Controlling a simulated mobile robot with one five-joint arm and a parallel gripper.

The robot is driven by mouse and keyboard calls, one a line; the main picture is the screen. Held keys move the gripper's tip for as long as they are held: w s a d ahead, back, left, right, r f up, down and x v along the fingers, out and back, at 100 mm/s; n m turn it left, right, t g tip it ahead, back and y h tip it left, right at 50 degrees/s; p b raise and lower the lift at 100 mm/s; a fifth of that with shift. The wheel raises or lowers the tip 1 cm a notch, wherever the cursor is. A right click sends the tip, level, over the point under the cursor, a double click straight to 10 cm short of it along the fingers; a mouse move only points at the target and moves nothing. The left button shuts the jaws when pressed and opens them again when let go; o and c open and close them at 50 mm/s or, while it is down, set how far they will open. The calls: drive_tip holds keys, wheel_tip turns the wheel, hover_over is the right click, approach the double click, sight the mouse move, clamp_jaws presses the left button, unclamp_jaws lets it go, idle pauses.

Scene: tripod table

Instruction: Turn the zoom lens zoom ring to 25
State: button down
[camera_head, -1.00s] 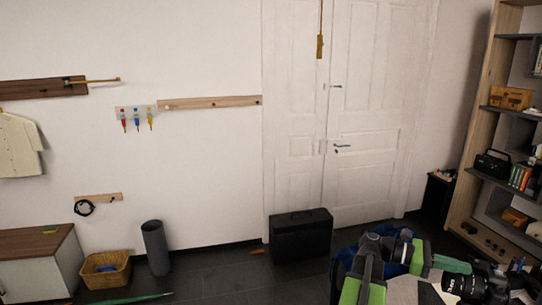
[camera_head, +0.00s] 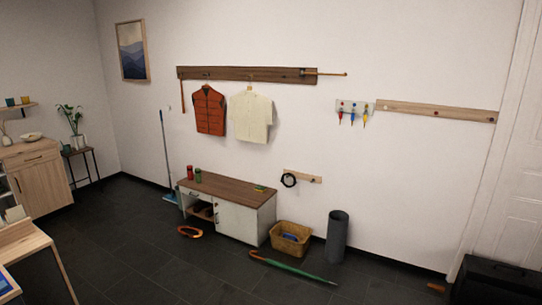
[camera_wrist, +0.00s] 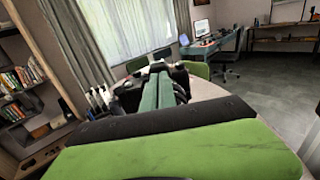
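The zoom lens and its zoom ring cannot be made out in the head view, which faces a wall and a bench. In the wrist view a pale table (camera_wrist: 208,90) shows behind large green and black parts that look like my own arm. Dark objects stand near the table's far edge, too small and covered to identify as the lens. My gripper (camera_wrist: 160,88) seems to be the teal and black part in the middle of the wrist view. Its fingertips are not clear, so I cannot tell whether it is open.
In the head view a low bench (camera_head: 235,192), a basket (camera_head: 290,238), a grey bin (camera_head: 337,235) and a green umbrella (camera_head: 290,269) are along the wall. A black case (camera_head: 495,283) is at lower right. A bookshelf (camera_wrist: 25,85) is left in the wrist view.

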drive_tip(key=shift+r+p, duration=0.4)
drive_tip(key=shift+p, duration=0.05)
drive_tip(key=v, duration=0.6)
drive_tip(key=shift+w+f, duration=0.1)
